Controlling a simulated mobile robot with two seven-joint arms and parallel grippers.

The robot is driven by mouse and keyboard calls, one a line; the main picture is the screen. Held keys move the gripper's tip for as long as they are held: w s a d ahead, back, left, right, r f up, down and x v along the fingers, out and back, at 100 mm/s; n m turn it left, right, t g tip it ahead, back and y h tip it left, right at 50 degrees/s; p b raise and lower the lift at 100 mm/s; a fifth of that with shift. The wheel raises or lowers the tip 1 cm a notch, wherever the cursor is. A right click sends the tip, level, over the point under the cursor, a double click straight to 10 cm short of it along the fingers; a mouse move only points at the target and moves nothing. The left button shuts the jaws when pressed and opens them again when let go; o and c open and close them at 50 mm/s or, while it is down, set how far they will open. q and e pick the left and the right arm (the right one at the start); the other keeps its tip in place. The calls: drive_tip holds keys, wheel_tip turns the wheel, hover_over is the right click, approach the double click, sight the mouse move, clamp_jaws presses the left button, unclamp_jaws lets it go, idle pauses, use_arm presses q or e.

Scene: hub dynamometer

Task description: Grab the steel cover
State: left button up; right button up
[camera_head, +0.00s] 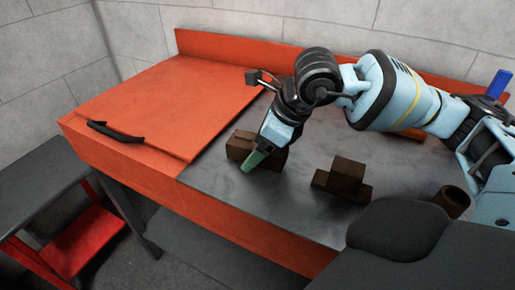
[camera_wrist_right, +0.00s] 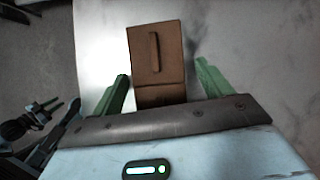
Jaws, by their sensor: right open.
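My right gripper (camera_head: 257,156) comes in from the right and points down over the bench's grey metal top. It is open, with green fingertips. A brown stepped block (camera_head: 238,146) stands on the grey top right by the fingers, partly hidden by them. In the right wrist view, a brown block (camera_wrist_right: 157,60) with a raised bar lies ahead, between the two spread fingers (camera_wrist_right: 163,88). I see no clear grip on it. An orange flat panel (camera_head: 165,100) with a black handle (camera_head: 115,132) covers the bench's left part; I cannot tell whether it is the steel cover. My left gripper is not in view.
A second brown stepped block (camera_head: 345,180) and a brown hollow cylinder (camera_head: 452,200) stand on the grey top to the right. A blue object (camera_head: 498,84) is at the far right. An orange rim (camera_head: 230,46) and a wall close off the back. Bare grey top lies between the blocks.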

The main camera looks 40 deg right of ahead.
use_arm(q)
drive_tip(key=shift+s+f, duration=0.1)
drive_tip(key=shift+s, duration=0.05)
use_arm(e)
drive_tip(key=shift+f, duration=0.1)
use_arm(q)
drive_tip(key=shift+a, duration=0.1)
use_arm(e)
drive_tip(key=shift+c, duration=0.4)
drive_tip(key=c, duration=1.3)
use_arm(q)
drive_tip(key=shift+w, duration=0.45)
use_arm(e)
drive_tip(key=shift+c, duration=0.2)
